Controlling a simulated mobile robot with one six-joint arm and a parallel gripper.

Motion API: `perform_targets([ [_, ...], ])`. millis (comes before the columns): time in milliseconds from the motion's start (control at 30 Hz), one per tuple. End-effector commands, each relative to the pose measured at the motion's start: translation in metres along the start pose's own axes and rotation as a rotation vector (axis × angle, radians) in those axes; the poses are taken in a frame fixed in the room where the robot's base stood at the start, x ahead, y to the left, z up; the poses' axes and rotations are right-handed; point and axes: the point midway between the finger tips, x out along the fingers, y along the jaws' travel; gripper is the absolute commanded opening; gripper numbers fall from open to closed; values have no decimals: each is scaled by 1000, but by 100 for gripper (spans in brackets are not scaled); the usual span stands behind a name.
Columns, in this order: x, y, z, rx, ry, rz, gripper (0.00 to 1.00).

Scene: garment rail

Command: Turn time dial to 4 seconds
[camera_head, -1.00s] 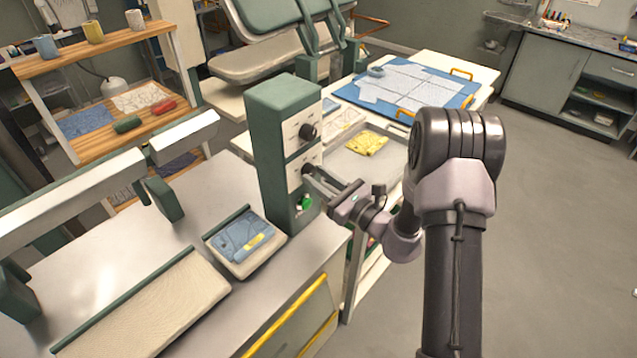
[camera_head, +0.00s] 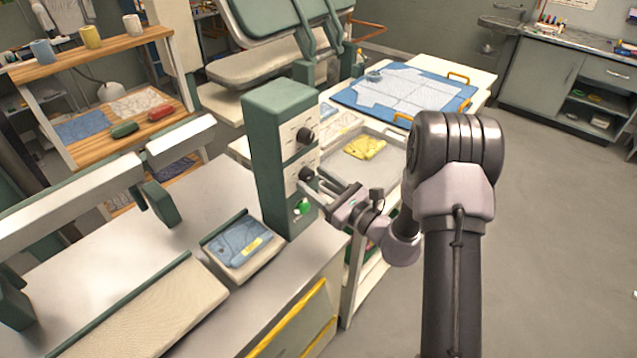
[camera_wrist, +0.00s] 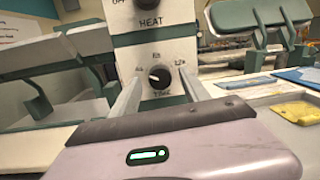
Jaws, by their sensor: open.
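The green and white control box (camera_head: 268,160) stands at the end of the grey worktop. Its lower black knob is the time dial (camera_head: 306,174), below the similar heat dial (camera_head: 304,135). My gripper (camera_head: 313,181) is open in front of the time dial. In the wrist view its two fingers (camera_wrist: 160,90) stand left and right of the dial, apart from it.
A green button (camera_head: 303,208) is on the box below the time dial. A pad with folded blue cloth (camera_head: 240,243) lies left of the box. A cart tray with yellow cloth (camera_head: 365,148) stands right, behind my gripper.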

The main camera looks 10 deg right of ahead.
Motion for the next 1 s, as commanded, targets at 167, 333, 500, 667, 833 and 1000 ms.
perform_targets([
  [167, -20, -1, -1, 1, 2, -3, 54],
  [333, -74, -2, -1, 3, 2, -7, 54],
  [500, -129, -2, 0, 2, 1, -7, 54],
  [667, -162, -1, 0, 1, 1, -4, 54],
  [833, -174, 0, 0, 0, 0, -1, 54],
  [1000, -174, 0, 0, 0, 0, 0, 54],
])
